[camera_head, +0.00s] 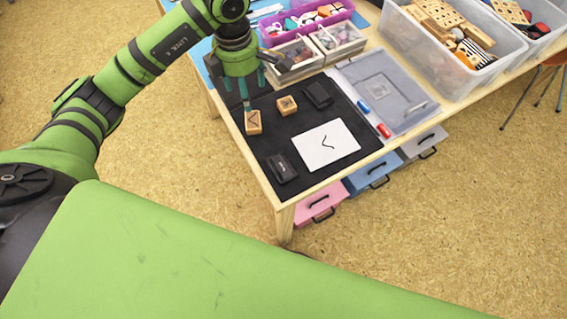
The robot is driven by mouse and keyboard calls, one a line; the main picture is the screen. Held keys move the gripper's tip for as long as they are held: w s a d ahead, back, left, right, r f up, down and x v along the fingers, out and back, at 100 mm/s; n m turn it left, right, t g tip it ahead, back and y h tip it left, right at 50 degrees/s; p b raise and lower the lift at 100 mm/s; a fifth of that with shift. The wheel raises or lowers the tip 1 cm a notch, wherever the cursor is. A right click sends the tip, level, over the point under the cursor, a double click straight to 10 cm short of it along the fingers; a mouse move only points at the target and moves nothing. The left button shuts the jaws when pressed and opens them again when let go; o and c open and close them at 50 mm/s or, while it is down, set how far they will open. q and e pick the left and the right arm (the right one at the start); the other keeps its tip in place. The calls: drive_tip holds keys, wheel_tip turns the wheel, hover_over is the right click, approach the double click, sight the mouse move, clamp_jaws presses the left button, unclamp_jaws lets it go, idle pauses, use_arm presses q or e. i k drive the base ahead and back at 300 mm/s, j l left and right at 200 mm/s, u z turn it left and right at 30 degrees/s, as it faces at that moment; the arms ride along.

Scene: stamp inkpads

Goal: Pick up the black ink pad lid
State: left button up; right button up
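Two small black rectangular cases lie on the dark mat. One black case (281,168) is at the front left of the white card. The other black case (318,95) is behind the card. I cannot tell which of them is or bears the ink pad lid. My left gripper (245,93) points down over the mat's back left part, with its teal fingers spread and nothing visible between them. It is above and just behind a wooden stamp block (253,123), apart from both black cases. Whether it touches the block is unclear. My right gripper is out of view.
A second wooden block (287,105) and a white card (325,145) with a check mark lie on the dark mat (258,148). A grey tray (397,75) with red and blue markers is to the right. Bins (435,58) and a purple box (305,20) stand behind.

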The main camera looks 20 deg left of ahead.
sight(281, 168)
drive_tip(key=j+z, duration=0.35)
drive_tip(key=k+j+z, duration=0.15)
drive_tip(key=j+z, duration=0.15)
drive_tip(key=k+j+z, duration=0.15)
drive_tip(key=j+z, duration=0.2)
drive_tip(key=k+j+z, duration=0.2)
drive_tip(key=z, duration=0.15)
drive_tip(key=j, duration=0.1)
